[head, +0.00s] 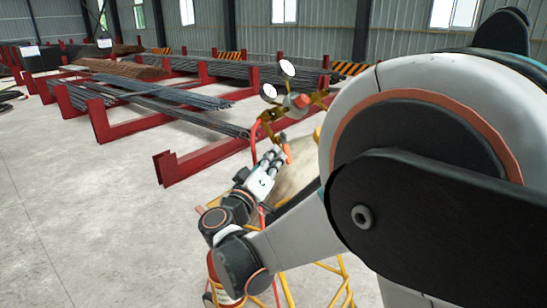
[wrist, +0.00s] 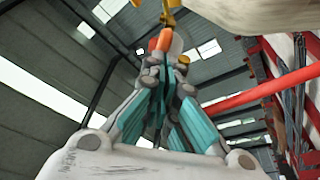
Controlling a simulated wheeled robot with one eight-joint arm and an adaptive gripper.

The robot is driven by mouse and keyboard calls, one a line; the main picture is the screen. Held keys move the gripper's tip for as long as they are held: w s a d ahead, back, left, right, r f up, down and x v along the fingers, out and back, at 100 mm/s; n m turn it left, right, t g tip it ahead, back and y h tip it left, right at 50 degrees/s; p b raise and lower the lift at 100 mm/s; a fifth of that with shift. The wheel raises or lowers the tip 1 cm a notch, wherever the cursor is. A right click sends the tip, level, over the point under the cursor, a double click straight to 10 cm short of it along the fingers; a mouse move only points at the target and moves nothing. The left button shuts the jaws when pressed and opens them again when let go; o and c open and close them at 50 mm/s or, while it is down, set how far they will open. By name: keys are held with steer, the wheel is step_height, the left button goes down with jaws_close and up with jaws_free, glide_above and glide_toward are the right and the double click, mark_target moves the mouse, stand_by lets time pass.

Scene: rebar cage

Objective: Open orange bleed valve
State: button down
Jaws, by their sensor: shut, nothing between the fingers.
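The orange bleed valve handle (head: 287,153) hangs below the brass fittings (head: 268,117) in the head view, right at the tip of my gripper (head: 277,155). In the wrist view the orange handle (wrist: 163,39) shows just beyond the fingertips of my gripper (wrist: 165,58), with part of the brass fitting (wrist: 171,4) above it. My gripper's fingers come together at the tip with nothing between them. The fingertips are very near the handle; I cannot tell whether they touch it. A second orange part (head: 301,101) sits higher, by the gauges.
Two round gauges (head: 287,67) top the fittings. A red hose (wrist: 265,94) runs close by on the right in the wrist view. A pale rounded body (head: 297,179) lies behind my gripper, above a yellow frame (head: 335,282). Red racks (head: 180,165) hold rebar behind; the left floor is clear.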

steer(key=shift+d+f, duration=0.1)
steer(key=shift+w+d+f+b, duration=0.15)
steer(key=shift+d+f+b, duration=0.1)
steer(key=shift+d+f, duration=0.25)
steer(key=shift+w+d+f+b, duration=0.15)
steer(key=shift+d+f+b, duration=0.15)
steer(key=shift+d, duration=0.3)
